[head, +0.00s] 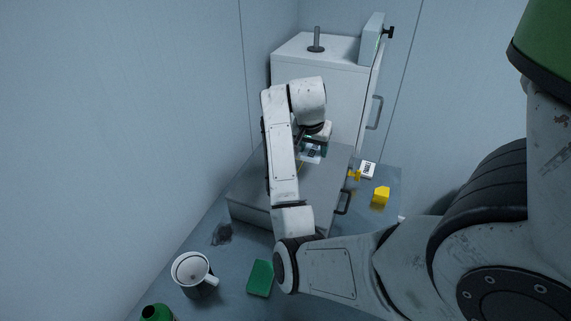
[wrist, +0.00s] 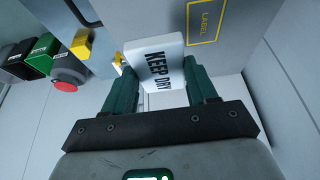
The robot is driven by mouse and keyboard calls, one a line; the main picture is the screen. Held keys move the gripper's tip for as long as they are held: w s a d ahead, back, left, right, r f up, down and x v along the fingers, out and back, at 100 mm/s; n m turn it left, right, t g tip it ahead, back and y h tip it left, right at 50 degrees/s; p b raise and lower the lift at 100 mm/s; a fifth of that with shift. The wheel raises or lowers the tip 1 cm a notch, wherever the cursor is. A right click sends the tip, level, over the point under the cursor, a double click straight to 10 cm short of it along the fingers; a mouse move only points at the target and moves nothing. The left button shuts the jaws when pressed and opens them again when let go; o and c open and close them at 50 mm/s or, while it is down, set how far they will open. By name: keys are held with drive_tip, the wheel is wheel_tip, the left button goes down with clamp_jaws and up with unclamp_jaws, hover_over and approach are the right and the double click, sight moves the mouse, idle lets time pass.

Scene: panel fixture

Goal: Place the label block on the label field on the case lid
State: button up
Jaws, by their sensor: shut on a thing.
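The label block (wrist: 155,62) is a white slab with black "KEEP DRY" lettering. My gripper (wrist: 160,75) is shut on it, with one green finger on each side in the wrist view. The label field (wrist: 207,20) is a yellow outline with the word "LABEL" on the grey case lid (wrist: 140,15); it lies up and to the right of the block there, apart from it in the picture. In the head view the case lid (head: 250,190) lies flat under my arm, and my gripper (head: 314,150) is over its far right part, partly hidden by my wrist. The height gap is unclear.
A white cabinet (head: 320,75) stands behind the case. A yellow block (head: 381,195) and a white labelled piece (head: 367,170) lie to the right. A mug (head: 192,270), a green block (head: 260,278) and a dark lump (head: 222,234) are in front. A red button (wrist: 65,87) shows at left.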

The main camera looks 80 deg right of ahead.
drive_tip(key=w+d+f, duration=0.1)
drive_tip(key=w+f, duration=0.1)
drive_tip(key=w+d+f+p, duration=0.1)
drive_tip(key=w+d+f, duration=0.1)
drive_tip(key=w+f, duration=0.1)
drive_tip(key=w+d+f, duration=0.2)
drive_tip(key=shift+w+f, duration=0.15)
drive_tip(key=shift+w, duration=0.15)
drive_tip(key=shift+w+d+f+p, duration=0.1)
drive_tip(key=shift+f+p, duration=0.3)
drive_tip(key=shift+f, duration=0.55)
drive_tip(key=shift+w+d+f+p, duration=0.1)
drive_tip(key=shift+f+p, duration=0.25)
drive_tip(key=shift+f, duration=0.55)
drive_tip(key=shift+f, duration=0.1)
drive_tip(key=o, duration=1)
